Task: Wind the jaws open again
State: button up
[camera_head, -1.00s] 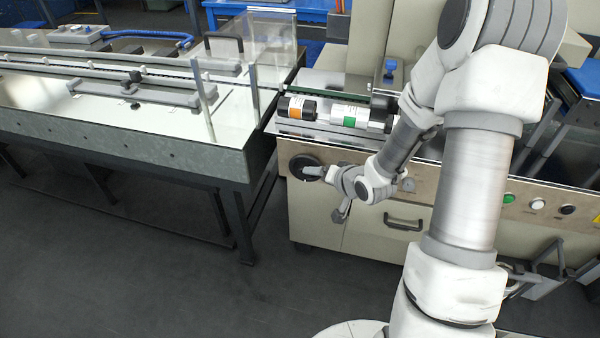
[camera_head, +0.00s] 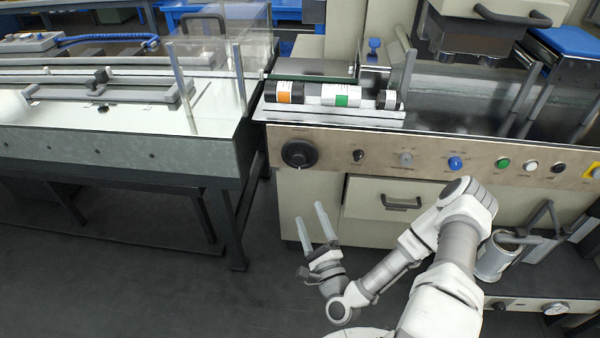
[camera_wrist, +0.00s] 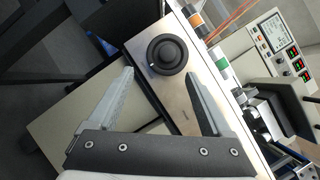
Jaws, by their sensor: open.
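The black round handwheel knob (camera_head: 299,154) is on the left end of the machine's metal front panel. It also shows in the wrist view (camera_wrist: 167,54), between and beyond my fingertips, with a small white mark on its left rim. My gripper (camera_head: 312,218) is open and empty below the knob, apart from it. In the wrist view my gripper (camera_wrist: 164,88) has its two grey fingers spread wide with nothing between them. The jaws that the task names cannot be told apart in these views.
Cylinders with an orange band (camera_head: 289,92) and a green band (camera_head: 341,95) lie on the machine top above the knob. Small knobs and buttons (camera_head: 455,163) line the panel to the right. A drawer handle (camera_head: 401,202) sticks out below. Open floor lies to the left.

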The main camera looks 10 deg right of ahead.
aim_at(299, 161)
jog(key=w+r+m, duration=0.1)
jog(key=w, duration=0.4)
jog(key=w+r+m+h+b, duration=0.1)
jog(key=w, duration=0.4)
jog(key=w+r+h+b, duration=0.1)
jog(key=w+r, duration=0.1)
jog(key=w, duration=0.3)
jog(key=shift+w+d+r+m+t, duration=0.1)
jog(key=shift+w+d+m+t, duration=0.2)
jog(key=shift+m+t, duration=0.1)
grip_shut()
